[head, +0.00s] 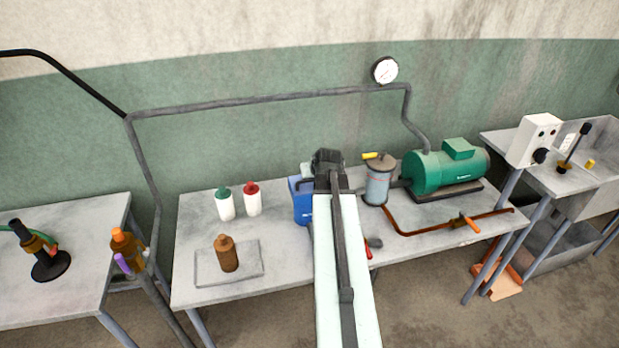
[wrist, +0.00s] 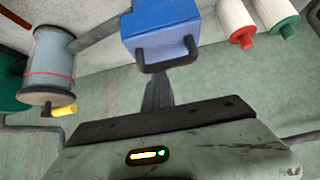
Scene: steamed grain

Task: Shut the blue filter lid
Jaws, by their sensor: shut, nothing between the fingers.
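The blue filter (head: 301,203) stands on the middle table, partly hidden behind my arm. In the wrist view its blue lid (wrist: 160,20) shows at the top, with a black loop handle (wrist: 167,62) on its edge. I cannot tell how far open the lid is. My gripper (head: 328,160) is over the table beside the filter. In the wrist view the fingers (wrist: 158,88) are shut and empty, with their tips close to the handle; I cannot tell whether they touch it.
A grey cylinder with a yellow handle (head: 377,182) and a green motor (head: 445,170) stand right of the filter. White bottles with green (head: 225,204) and red (head: 252,200) caps stand left. A brown bottle (head: 227,256) stands on a tray (head: 250,272).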

